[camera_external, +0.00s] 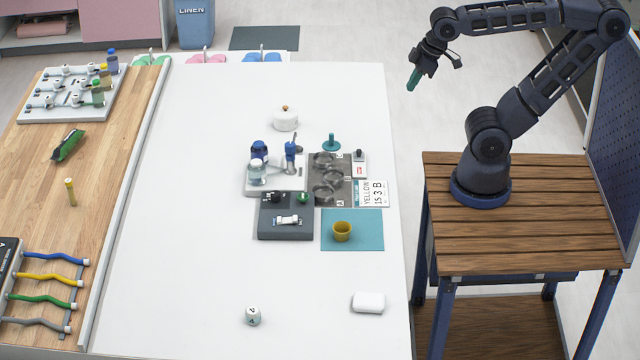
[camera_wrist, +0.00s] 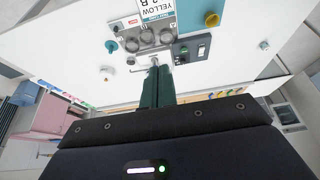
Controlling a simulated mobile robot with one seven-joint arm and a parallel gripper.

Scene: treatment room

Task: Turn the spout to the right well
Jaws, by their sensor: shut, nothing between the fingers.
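My gripper (camera_external: 412,82) is high above the floor, right of the white table's far right part. Its green fingers are together and empty, pointing down; they also show in the wrist view (camera_wrist: 157,85). On the table, a white station (camera_external: 270,190) carries blue-topped jars (camera_external: 257,170) and an upright blue fitting (camera_external: 291,152), which may hold the spout. In the wrist view a thin grey bar (camera_wrist: 152,62) shows by the fingertips, partly hidden. A grey panel (camera_external: 342,200) with several round, clear wells (camera_external: 327,178) lies right of the station. The gripper touches none of these.
A dark control box (camera_external: 265,231) and a yellow cup (camera_external: 342,231) on a teal mat (camera_external: 368,243) stand in front. A teal knobbed piece (camera_external: 331,143), white pot (camera_external: 286,118), white block (camera_external: 368,302) and lettered cube (camera_external: 253,316) are nearby. The table's left side is clear.

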